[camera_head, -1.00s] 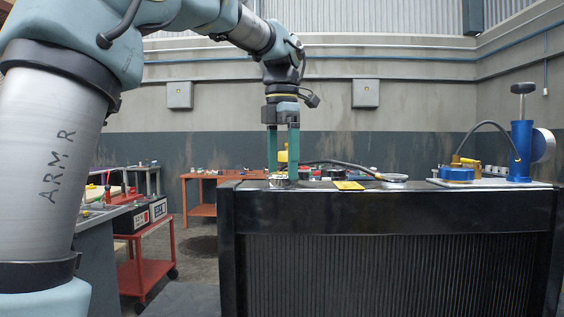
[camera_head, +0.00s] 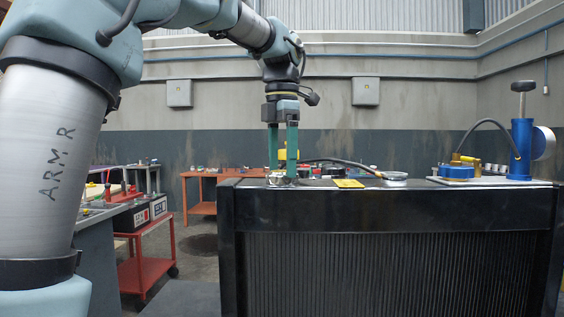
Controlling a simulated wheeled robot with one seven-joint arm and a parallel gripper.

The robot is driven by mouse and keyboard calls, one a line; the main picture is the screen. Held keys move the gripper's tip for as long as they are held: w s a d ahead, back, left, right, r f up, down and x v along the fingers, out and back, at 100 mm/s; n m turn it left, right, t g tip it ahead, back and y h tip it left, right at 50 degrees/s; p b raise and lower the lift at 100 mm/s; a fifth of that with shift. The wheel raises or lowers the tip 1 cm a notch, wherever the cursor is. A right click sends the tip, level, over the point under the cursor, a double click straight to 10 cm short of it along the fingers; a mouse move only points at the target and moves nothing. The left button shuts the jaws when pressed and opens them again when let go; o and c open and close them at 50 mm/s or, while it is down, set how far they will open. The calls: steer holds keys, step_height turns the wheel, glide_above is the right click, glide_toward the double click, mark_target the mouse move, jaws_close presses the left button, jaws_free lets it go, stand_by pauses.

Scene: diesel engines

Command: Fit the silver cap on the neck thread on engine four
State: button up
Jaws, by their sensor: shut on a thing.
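A blue pump (camera_head: 521,150) stands at the far right. A red cart (camera_head: 147,265) stands on the left.

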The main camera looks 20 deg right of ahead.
mark_target(283, 171)
jaws_close()
steer(key=shift+r, duration=0.15)
step_height(283, 171, up, 5)
steer(key=p, duration=0.5)
steer(key=shift+d, duration=0.1)
